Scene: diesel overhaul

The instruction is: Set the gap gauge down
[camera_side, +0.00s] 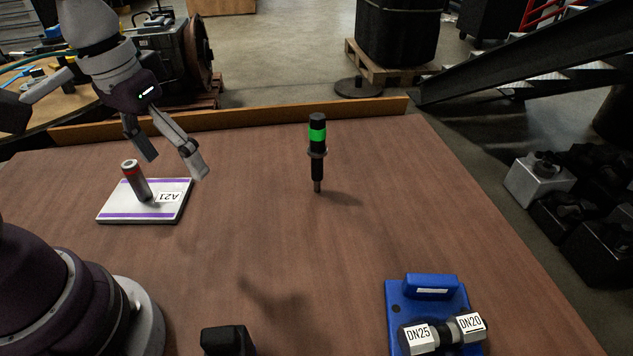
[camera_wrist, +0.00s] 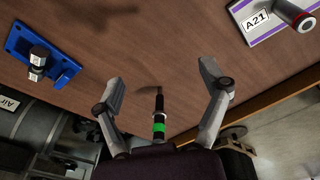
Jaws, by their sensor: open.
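A double-ended dark piece with white labels DN25 and DN20 (camera_side: 443,334) looks like the gap gauge. It rests on a blue stand (camera_side: 396,300) at the front right of the table; in the wrist view the gauge (camera_wrist: 38,62) shows at upper left. My gripper (camera_side: 172,160) is open and empty, raised above the table at the left, beside the white A21 plate (camera_side: 115,211). Its spread fingers (camera_wrist: 163,78) show in the wrist view, with no object gripped. The gauge is far from my gripper.
A dark cylinder with a red ring (camera_side: 137,182) stands on the A21 plate. A black injector-like part with a green band (camera_side: 317,150) stands upright mid-table. A small black block (camera_side: 227,341) is at the front edge. A wooden rail (camera_side: 270,115) borders the back.

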